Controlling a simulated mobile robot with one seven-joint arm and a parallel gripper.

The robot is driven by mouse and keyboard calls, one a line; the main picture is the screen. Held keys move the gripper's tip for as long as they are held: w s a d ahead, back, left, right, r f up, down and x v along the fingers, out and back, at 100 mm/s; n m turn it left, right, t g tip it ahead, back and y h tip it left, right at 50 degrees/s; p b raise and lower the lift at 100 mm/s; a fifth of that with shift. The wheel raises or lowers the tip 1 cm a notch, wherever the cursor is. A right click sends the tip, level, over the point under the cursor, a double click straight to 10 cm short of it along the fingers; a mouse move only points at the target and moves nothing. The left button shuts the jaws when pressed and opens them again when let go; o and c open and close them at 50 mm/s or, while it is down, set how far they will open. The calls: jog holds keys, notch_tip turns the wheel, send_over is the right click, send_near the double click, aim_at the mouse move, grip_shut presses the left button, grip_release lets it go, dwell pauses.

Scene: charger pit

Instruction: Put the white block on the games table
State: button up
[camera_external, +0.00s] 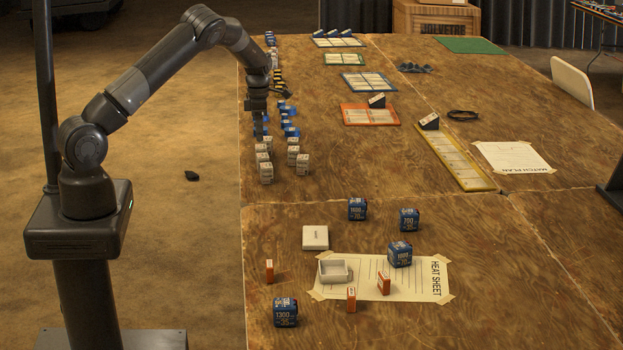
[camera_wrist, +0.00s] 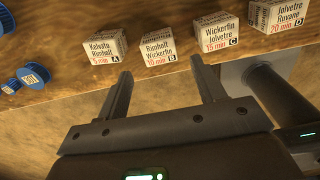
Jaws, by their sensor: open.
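Several white blocks with black and red print (camera_external: 266,173) stand in a cluster along the table's left edge. The wrist view shows a row of them, lettered A (camera_wrist: 105,47), B (camera_wrist: 158,47), C (camera_wrist: 217,38) and D (camera_wrist: 274,28). My gripper (camera_external: 259,131) hangs beside the cluster, over the table's left edge. In the wrist view my gripper (camera_wrist: 161,73) is open and empty, its fingertips just short of blocks A, B and C. Another table (camera_external: 603,10) with small coloured things shows at the top right; I cannot tell whether it is the games table.
Blue spools (camera_external: 290,131) lie behind the white blocks. Blue cubes (camera_external: 285,312), orange boxes (camera_external: 351,299), an open white tray (camera_external: 335,282) and a heat sheet (camera_external: 415,290) occupy the near table. Coloured boards (camera_external: 370,115) lie farther back. A white chair (camera_external: 571,80) stands at right.

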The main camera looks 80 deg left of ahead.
aim_at(259, 147)
jog(key=shift+r, duration=2.6)
jog(key=shift+d, duration=0.1)
jog(key=s+d+r+m+t, duration=0.1)
jog(key=d+r+m, duration=0.55)
jog(key=d, duration=0.35)
jog(key=s+d+r+m+t+h, duration=0.1)
jog(key=d+r+m, duration=0.5)
jog(key=d, duration=0.4)
jog(key=s+d+r+m+t, duration=0.1)
jog(key=d+r+m, duration=0.4)
jog(key=d+r, duration=0.45)
jog(key=s+d+m+t+y, duration=0.1)
jog(key=s+d+m+t, duration=0.1)
jog(key=s+d+m, duration=1.6)
jog(key=d, duration=0.2)
jog(key=shift+s+d+t, duration=0.3)
